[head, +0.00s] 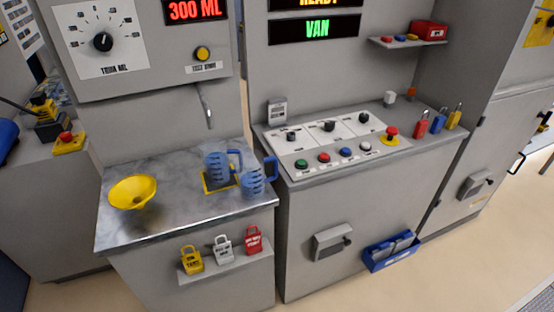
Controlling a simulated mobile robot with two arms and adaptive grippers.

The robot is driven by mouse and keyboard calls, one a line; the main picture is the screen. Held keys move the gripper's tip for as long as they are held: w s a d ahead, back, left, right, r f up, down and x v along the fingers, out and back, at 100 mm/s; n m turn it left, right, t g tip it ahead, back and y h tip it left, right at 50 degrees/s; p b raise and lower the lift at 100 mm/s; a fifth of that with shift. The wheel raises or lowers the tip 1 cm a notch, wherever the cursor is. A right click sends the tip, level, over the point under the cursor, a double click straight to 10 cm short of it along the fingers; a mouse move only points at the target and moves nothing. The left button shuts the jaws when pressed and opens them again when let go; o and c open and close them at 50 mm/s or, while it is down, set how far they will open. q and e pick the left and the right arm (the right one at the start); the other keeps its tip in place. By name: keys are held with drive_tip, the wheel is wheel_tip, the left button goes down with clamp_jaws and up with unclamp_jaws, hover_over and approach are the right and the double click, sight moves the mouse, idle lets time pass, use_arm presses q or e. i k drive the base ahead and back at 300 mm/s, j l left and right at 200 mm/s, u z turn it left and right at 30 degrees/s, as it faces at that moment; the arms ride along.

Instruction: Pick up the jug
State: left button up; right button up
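Two blue see-through jugs with handles stand on the grey metal counter (172,226) at the left in the head view. The rear jug (216,166) is on or over a yellow-edged square (209,186). The front jug (252,183) is just to its right, close to the counter's right edge, and its handle points to the upper right. The two overlap slightly in the picture, and I cannot tell whether they touch. Neither of my grippers shows in this view.
A yellow funnel (133,191) sits at the counter's left. A thin spout (207,106) hangs above the rear jug. Several padlocks hang on a front shelf (226,268). A control console (331,145) with buttons adjoins on the right. A display (195,9) reads 300 ML.

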sight(214, 152)
drive_tip(key=j+z, duration=1)
drive_tip(key=j, duration=0.15)
drive_tip(key=k+j+z, duration=0.1)
drive_tip(key=j+z, duration=0.4)
